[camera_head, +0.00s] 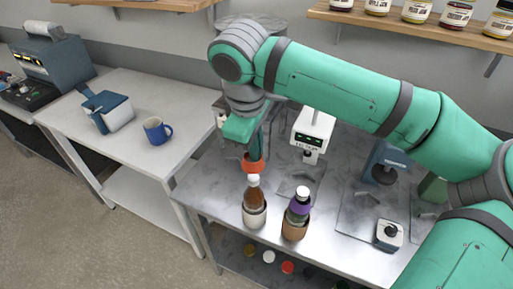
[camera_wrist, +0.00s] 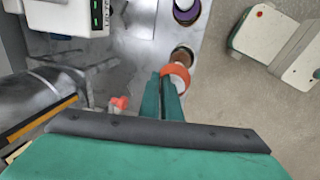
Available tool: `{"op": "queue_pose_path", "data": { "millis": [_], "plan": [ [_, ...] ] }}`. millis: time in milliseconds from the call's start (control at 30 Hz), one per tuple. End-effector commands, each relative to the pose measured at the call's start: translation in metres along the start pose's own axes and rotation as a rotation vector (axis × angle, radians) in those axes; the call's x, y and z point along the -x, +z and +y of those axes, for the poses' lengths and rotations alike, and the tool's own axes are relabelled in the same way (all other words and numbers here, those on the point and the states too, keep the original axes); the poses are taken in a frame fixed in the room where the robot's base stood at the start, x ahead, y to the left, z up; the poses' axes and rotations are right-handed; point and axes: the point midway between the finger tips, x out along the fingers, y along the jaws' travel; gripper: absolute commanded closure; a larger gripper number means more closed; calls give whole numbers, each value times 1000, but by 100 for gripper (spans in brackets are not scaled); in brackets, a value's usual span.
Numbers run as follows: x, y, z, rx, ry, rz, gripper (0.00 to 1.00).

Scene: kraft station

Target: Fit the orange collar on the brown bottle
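My gripper (camera_head: 259,150) points down with its two green fingers close together, shut on the orange collar (camera_head: 253,164). The collar is a ring just above the white cap of the brown bottle (camera_head: 254,194); I cannot tell whether it touches the cap.
A white device (camera_head: 312,132) is behind. A blue mug (camera_head: 157,131) is on the left table.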

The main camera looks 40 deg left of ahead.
Motion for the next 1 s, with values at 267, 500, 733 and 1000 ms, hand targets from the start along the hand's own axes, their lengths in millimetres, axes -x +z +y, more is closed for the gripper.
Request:
{"op": "queue_pose_path", "data": {
  "millis": [267,500,733,1000],
  "plan": [
    [-22,1,-5,-2,-1,-1,100],
    [-41,1,-10,-1,-2,0,100],
    [-51,1,-12,-2,-2,-1,100],
    [-55,1,-14,0,-8,-3,100]
  ]
}}
